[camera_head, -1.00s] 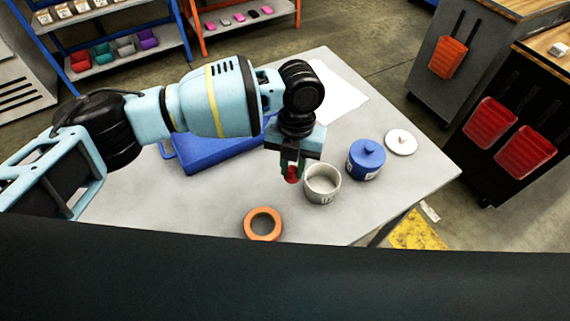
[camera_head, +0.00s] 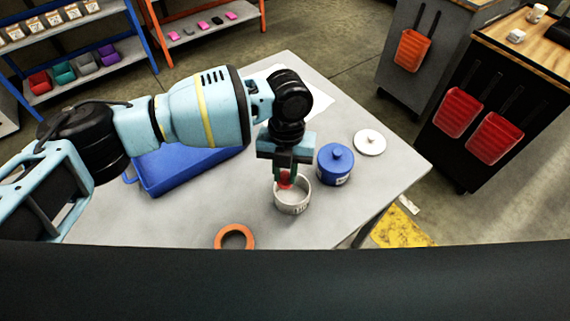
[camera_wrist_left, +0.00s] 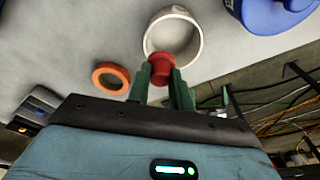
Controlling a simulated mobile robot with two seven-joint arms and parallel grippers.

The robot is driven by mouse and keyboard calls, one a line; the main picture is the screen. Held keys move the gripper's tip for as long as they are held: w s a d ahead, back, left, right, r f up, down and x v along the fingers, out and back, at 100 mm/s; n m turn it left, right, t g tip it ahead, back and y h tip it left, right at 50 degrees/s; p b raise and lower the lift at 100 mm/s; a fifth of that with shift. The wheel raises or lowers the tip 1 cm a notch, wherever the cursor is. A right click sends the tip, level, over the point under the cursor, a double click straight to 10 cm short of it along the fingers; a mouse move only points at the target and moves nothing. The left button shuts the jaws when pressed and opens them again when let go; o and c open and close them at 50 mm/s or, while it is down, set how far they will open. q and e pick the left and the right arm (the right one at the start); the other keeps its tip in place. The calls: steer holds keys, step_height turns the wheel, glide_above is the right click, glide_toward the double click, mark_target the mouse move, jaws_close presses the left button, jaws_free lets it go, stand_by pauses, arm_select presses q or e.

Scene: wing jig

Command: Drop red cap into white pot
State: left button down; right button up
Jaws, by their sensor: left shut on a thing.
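My left gripper (camera_head: 286,178) is shut on the red cap (camera_head: 285,183), which sits between its green fingertips. The white pot (camera_head: 293,208) is open and stands on the grey table. In the head view the cap overlaps the pot's opening at its back left. In the left wrist view the red cap (camera_wrist_left: 161,68) overlaps the near rim of the white pot (camera_wrist_left: 150,44); its height over the pot is hard to tell. My right gripper is not in view.
A lidded blue pot (camera_head: 336,165) stands close right of the white pot. A white lid (camera_head: 369,142) lies beyond it. An orange ring (camera_head: 234,232) lies near the table's front edge. A blue tray (camera_head: 185,170) sits at the left, partly behind my arm.

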mark_target(285, 181)
arm_select(q)
steer(key=shift+f+b, duration=0.6)
steer(key=shift+f, duration=1.5)
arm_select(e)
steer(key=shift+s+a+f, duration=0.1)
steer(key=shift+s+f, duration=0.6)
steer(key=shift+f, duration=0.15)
arm_select(q)
steer(key=c, duration=1.2)
jaws_free()
steer(key=shift+o, duration=0.2)
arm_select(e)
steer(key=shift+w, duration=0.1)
arm_select(q)
steer(key=shift+w+r, duration=0.2)
steer(key=shift+r, duration=1.1)
steer(key=shift+w+r, duration=0.2)
steer(key=shift+r, duration=1.1)
steer(key=shift+w+r, duration=0.2)
steer(key=shift+r, duration=1.1)
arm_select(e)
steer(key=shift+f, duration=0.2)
